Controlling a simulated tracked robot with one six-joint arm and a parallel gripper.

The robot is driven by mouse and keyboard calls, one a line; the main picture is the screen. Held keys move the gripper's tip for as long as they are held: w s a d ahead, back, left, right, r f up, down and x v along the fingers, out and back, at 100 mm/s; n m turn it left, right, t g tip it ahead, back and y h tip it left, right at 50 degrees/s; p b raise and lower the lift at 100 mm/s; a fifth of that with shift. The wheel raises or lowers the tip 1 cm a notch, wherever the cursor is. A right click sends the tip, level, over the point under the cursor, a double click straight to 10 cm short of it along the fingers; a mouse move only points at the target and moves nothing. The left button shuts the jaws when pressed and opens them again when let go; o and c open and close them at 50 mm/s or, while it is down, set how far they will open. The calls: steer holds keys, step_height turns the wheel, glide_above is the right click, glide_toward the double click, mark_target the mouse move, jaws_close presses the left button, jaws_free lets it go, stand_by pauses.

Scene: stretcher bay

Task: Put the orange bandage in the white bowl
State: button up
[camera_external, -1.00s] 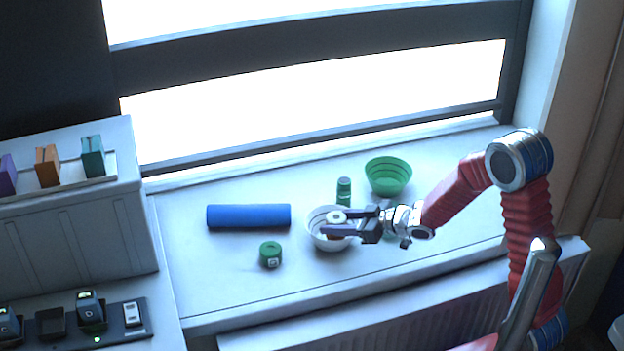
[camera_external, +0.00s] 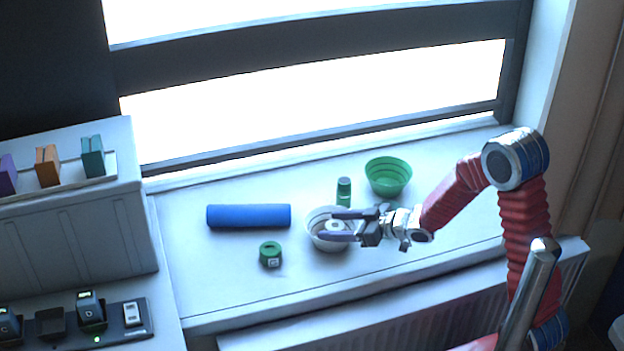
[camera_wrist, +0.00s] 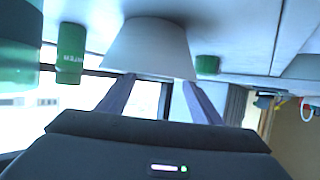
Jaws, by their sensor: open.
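The white bowl (camera_external: 318,243) stands on the sill and also shows in the wrist view (camera_wrist: 150,50). A short roll with a pale end face (camera_external: 335,226) sits inside the bowl. It appears to be the orange bandage, but its orange side is hardly visible. My gripper (camera_external: 328,225) is open over the bowl, one finger on either side of the roll. In the wrist view its fingers (camera_wrist: 158,84) are spread apart near the bowl. The bowl wall hides the roll in that view.
A green bottle (camera_external: 344,192) and a green bowl (camera_external: 388,177) stand behind the white bowl. The sill's front left is clear. The window is behind.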

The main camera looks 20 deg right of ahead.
steer(key=shift+r, duration=0.5)
steer(key=shift+s+d+r, duration=0.15)
steer(key=shift+r, duration=0.1)
steer(key=v, duration=1.1)
steer(key=shift+s+d, duration=0.2)
steer(key=shift+r, duration=0.1)
